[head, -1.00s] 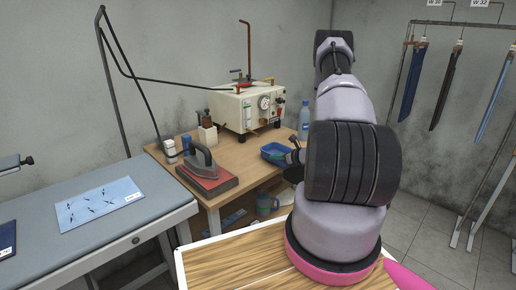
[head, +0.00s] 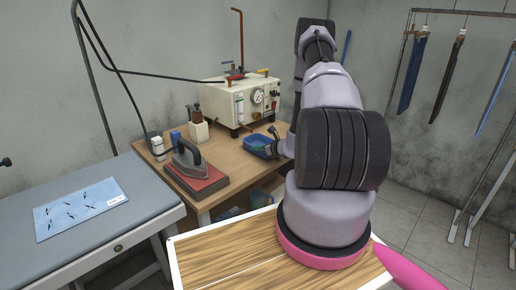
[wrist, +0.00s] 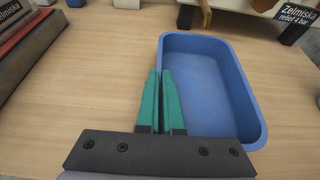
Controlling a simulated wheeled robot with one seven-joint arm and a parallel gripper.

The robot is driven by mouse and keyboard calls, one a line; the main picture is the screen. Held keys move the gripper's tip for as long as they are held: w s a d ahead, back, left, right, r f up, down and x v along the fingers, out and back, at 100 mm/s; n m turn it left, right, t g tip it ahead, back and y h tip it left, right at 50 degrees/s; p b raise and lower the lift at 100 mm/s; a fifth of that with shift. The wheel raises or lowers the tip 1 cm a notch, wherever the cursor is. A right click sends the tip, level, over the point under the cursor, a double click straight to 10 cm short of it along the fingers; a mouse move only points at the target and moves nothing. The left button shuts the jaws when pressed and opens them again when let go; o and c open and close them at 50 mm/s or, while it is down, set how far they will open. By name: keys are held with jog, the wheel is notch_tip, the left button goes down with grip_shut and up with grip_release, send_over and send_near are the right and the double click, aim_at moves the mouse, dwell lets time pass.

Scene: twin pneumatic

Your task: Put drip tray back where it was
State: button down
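The drip tray (head: 262,154) is a shallow blue rectangular tray at the right front of the wooden table, below the white machine. In the wrist view the empty tray (wrist: 212,88) lies just right of my gripper. My gripper (wrist: 160,72) has two green fingers close together at the tray's left wall, with the wall's rim appearing to run between them. It looks shut on that wall. The tray sits level at or just above the tabletop; I cannot tell whether it touches. In the head view my arm covers much of the gripper.
The white machine (head: 240,103) with gauge and knobs stands behind the tray; its dark feet show close beyond the tray in the wrist view. An iron (head: 188,158) on a red pad (head: 196,181) is at the left. Bare tabletop (head: 225,152) lies between.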

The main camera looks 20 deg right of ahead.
jog(key=shift+a+f, duration=0.1)
jog(key=shift+f, duration=0.05)
jog(key=c, duration=1.1)
grip_release()
